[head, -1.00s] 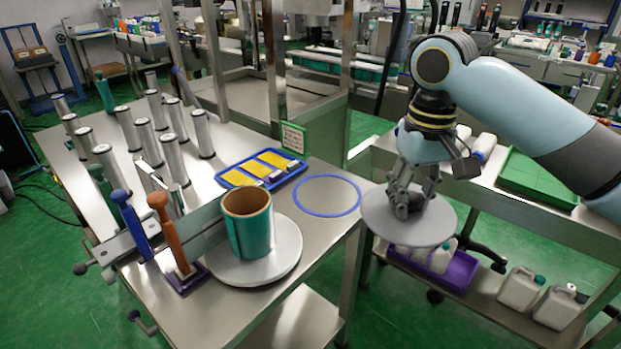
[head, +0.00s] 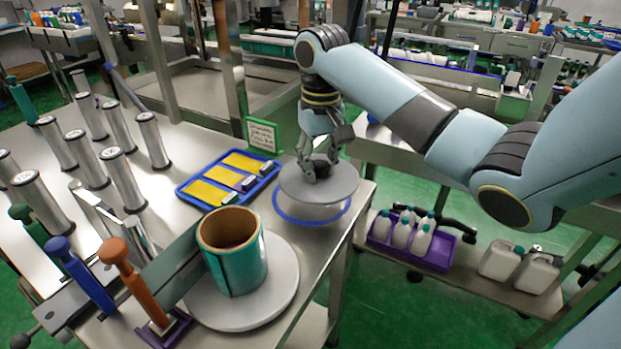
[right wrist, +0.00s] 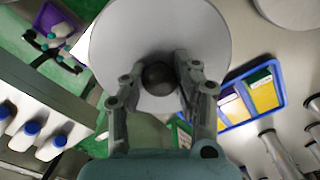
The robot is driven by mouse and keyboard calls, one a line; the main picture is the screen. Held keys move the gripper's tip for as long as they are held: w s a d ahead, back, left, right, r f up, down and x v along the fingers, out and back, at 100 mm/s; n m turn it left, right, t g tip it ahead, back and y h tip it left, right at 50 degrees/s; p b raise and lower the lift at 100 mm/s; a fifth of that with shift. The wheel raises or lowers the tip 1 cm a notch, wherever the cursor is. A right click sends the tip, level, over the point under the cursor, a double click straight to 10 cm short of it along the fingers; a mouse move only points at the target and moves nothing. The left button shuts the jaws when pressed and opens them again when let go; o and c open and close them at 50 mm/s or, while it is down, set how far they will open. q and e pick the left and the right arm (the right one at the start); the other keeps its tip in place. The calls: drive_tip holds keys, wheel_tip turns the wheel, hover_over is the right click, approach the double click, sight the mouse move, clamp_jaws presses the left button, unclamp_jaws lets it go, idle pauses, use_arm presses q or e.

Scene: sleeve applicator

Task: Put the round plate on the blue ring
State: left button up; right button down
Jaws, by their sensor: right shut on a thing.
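The round plate (head: 335,188) is a flat grey disc with a dark round knob on top. My right gripper (head: 317,174) is shut on that knob, with the plate hanging level under it. In the right wrist view the two fingers of the gripper (right wrist: 158,84) sit on either side of the dark knob, and the pale plate (right wrist: 160,35) spreads beyond it. The blue ring (head: 300,222) is marked flat on the steel table. The plate is above the ring and hides its far part; a gap shows between them. My left gripper is not in view.
A blue tray with yellow cards (head: 184,190) lies just left of the ring. A teal cylinder (head: 240,270) stands on a round turntable (head: 284,298) in front. Several metal rollers stand at left. A purple crate of bottles (head: 437,258) sits on a lower shelf at right.

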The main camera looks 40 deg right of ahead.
drive_tip(key=shift+w+d+f, duration=0.1)
drive_tip(key=shift+w+f, duration=0.4)
drive_tip(key=shift+w, duration=0.35)
drive_tip(key=shift+w+f, duration=0.35)
drive_tip(key=shift+w, duration=0.05)
wheel_tip(320, 180, down, 4)
drive_tip(key=shift+r+b, duration=0.1)
drive_tip(key=shift+b, duration=0.2)
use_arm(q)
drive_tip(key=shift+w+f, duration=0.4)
use_arm(e)
drive_tip(key=c, duration=1)
unclamp_jaws()
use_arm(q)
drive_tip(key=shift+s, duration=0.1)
